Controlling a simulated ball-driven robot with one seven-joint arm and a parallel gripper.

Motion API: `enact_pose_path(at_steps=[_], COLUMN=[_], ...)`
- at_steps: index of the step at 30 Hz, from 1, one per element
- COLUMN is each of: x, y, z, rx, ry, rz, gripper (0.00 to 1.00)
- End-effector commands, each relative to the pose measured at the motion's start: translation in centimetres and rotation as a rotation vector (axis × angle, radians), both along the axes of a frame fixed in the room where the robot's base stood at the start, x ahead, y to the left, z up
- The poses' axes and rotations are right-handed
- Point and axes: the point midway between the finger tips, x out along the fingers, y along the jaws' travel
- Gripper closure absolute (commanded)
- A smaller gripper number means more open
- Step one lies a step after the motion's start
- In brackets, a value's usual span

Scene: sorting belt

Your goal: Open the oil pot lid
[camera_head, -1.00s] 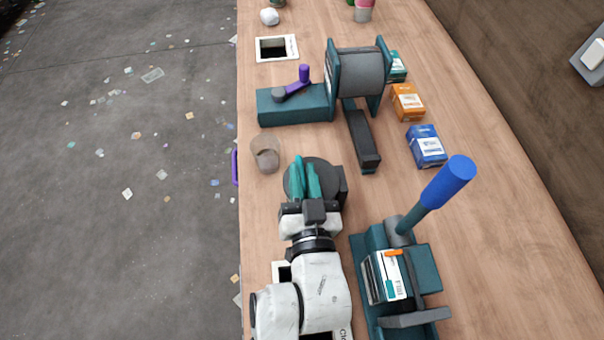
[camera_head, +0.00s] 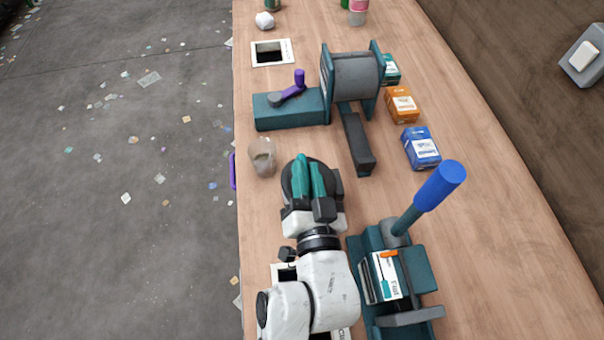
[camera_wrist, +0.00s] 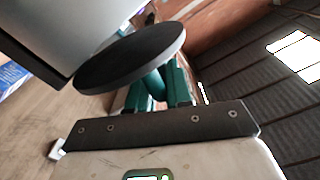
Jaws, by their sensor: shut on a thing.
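The dark round lid (camera_head: 289,181) of the oil pot shows under and around the teal fingers of my gripper (camera_head: 309,173) in the head view. In the wrist view the lid (camera_wrist: 128,58) is a tilted dark disc just beyond the fingers (camera_wrist: 160,92). My gripper is shut on the lid; its grip point is mostly hidden behind the disc. I cannot tell whether lid and pot touch.
A clear cup (camera_head: 263,158) stands left of my gripper. A teal machine with a grey drum (camera_head: 354,77) is beyond it, blue (camera_head: 421,147) and orange (camera_head: 402,104) boxes to its right. A teal press with a blue-handled lever (camera_head: 440,185) stands close at right.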

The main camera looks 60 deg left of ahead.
Motion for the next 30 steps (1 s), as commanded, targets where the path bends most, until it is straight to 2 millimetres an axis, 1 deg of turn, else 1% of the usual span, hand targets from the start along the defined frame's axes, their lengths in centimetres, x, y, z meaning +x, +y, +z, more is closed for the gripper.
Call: enact_pose_path(at_steps=[1, 3, 15, 22, 30], x=[-0.1, 0.3, 3.0, 4.9, 6.7], y=[0.1, 0.0, -0.7, -1.3, -1.7], z=[0.7, 1.2, 3.1, 3.6, 3.7], rx=[0.015, 0.034, 0.141, 0.202, 0.263], ry=[0.046, 0.109, 0.476, 0.682, 0.886], rz=[0.008, 0.007, 0.009, 0.009, 0.010], gripper=[1.00, 1.00, 1.00, 1.00, 1.00])
